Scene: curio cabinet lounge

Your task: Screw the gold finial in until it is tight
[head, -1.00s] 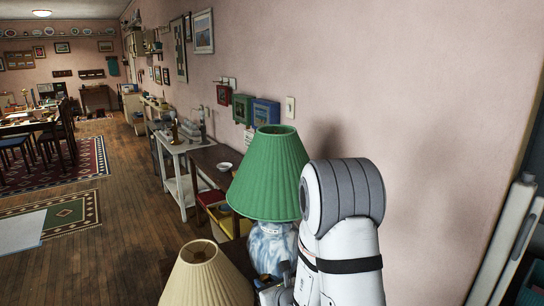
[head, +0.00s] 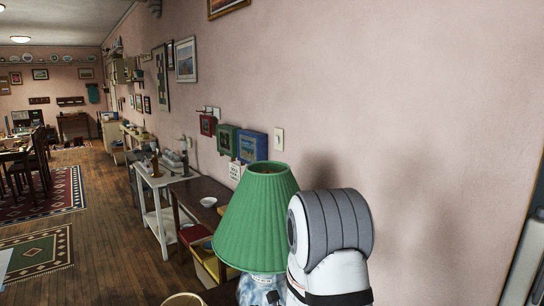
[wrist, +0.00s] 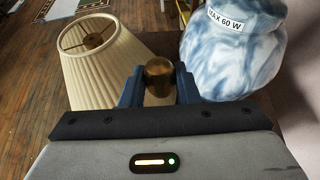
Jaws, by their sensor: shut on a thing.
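The gold finial (wrist: 158,70) shows in the wrist view as a dull brass knob between the two blue fingers of my gripper (wrist: 159,88), which is shut on it. What lies beneath the finial is hidden. A cream pleated lampshade (wrist: 105,65) is to the left, with its open top and inner fitting showing. A blue-and-white marbled lamp base (wrist: 232,55) with a "MAX 60 W" label is to the right. In the head view the green lampshade (head: 255,220) stands beside my arm. My gripper is out of sight there.
The pink wall (head: 400,100) is close on the right. Behind the green shade stand a dark table (head: 195,195) with a small bowl (head: 208,202) and a white side table (head: 158,200). Open wooden floor (head: 110,240) lies to the left.

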